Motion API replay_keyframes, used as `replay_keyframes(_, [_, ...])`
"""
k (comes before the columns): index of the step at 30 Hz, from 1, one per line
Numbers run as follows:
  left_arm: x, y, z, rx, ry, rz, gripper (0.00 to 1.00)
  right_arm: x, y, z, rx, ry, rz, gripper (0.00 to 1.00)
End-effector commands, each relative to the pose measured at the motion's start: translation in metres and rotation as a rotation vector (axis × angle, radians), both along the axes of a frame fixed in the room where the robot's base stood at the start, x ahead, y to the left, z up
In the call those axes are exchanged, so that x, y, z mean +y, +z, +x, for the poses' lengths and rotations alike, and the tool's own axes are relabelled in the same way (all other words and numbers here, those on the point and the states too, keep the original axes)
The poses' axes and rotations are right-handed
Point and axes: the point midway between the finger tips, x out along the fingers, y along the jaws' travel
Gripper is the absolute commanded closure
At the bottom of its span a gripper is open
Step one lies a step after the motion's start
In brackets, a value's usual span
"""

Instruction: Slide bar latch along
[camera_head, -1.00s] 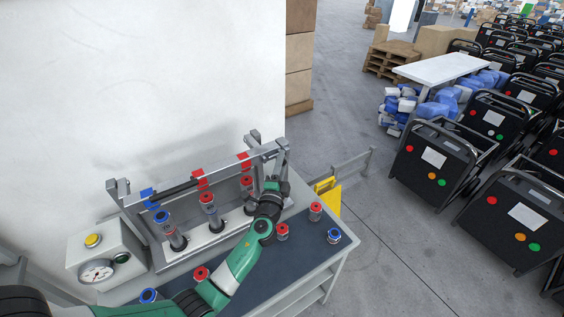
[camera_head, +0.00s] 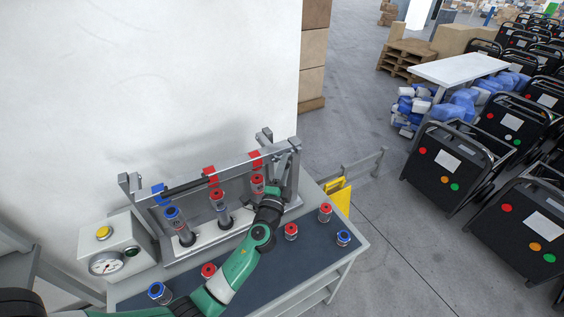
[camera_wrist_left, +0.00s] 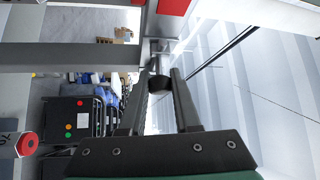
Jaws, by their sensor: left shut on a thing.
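A grey metal clamp frame (camera_head: 236,169) with a long crossbar stands on the test bench. Red and blue squares sit along the crossbar above several capped cylinders, one with a blue cap (camera_head: 171,212). My left gripper (camera_head: 276,188) is at the right end of the frame, its tips partly hidden by the wrist. In the left wrist view its fingers (camera_wrist_left: 162,82) are closed around a small dark knob (camera_wrist_left: 160,83), which appears to be the latch handle beside the grey bar. How far the latch has slid cannot be told. My right gripper is not in view.
A gauge box (camera_head: 113,243) with a yellow button stands left of the frame. Loose capped parts, including a red-capped one (camera_head: 291,231), stand on the dark bench mat (camera_head: 290,262). A wall is close behind. A yellow panel (camera_head: 339,196) is right of the bench.

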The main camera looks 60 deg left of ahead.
Motion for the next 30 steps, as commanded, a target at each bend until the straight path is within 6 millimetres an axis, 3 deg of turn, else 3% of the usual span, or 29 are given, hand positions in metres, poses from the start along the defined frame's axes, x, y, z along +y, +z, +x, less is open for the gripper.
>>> replay_keyframes(1, [0.001,0.001,-0.001,-0.001,0.006,0.002,1.00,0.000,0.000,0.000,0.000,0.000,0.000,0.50])
replay_keyframes(2, [0.001,0.001,-0.001,-0.001,0.006,0.003,0.66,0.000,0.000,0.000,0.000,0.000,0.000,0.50])
replay_keyframes(6, [0.001,0.001,-0.001,-0.001,0.006,0.002,0.40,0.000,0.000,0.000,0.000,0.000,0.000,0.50])
replay_keyframes(17, [-0.002,0.000,-0.003,-0.001,0.003,0.001,0.39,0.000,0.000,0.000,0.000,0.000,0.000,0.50])
replay_keyframes(20, [-0.011,-0.003,-0.011,0.001,0.002,0.000,0.39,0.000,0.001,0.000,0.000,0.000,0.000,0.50])
replay_keyframes(30, [-0.066,-0.018,-0.063,0.001,0.000,0.001,0.39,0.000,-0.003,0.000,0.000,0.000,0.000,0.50])
